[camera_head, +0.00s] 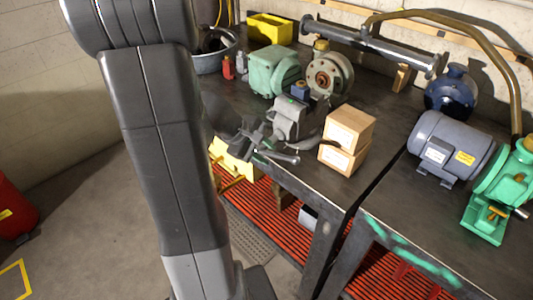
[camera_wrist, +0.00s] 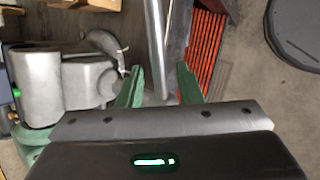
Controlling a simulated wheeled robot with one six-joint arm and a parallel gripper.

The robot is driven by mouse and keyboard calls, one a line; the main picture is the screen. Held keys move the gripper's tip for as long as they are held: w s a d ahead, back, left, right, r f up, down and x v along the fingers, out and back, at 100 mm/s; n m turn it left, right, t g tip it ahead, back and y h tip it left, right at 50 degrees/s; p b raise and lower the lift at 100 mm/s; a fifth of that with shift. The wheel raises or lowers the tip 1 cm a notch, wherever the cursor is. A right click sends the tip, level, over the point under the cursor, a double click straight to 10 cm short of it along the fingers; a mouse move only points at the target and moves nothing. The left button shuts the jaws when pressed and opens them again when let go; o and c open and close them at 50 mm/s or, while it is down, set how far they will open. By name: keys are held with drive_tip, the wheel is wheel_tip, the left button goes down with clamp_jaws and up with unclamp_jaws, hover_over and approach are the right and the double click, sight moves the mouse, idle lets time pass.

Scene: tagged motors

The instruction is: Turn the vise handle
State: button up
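The grey metal vise (camera_head: 297,118) stands near the front edge of the dark workbench, and its body (camera_wrist: 88,78) fills the left of the wrist view. Its handle, a bare metal bar (camera_head: 279,157), sticks out at the front edge of the bench. In the wrist view the bar (camera_wrist: 157,42) runs down from the top edge to between the green fingers of my gripper (camera_wrist: 160,84). The fingers are apart, with a gap on each side of the bar. I cannot tell whether the bar is at the same depth as the fingertips.
A grey motor (camera_head: 448,146) sits on the right bench. A yellow bin (camera_head: 234,164) and red slats (camera_head: 270,219) lie below the bench top. Floor is open at left.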

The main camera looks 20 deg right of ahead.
drive_tip(key=shift+d+f, duration=0.3)
drive_tip(key=shift+f, duration=0.1)
clamp_jaws()
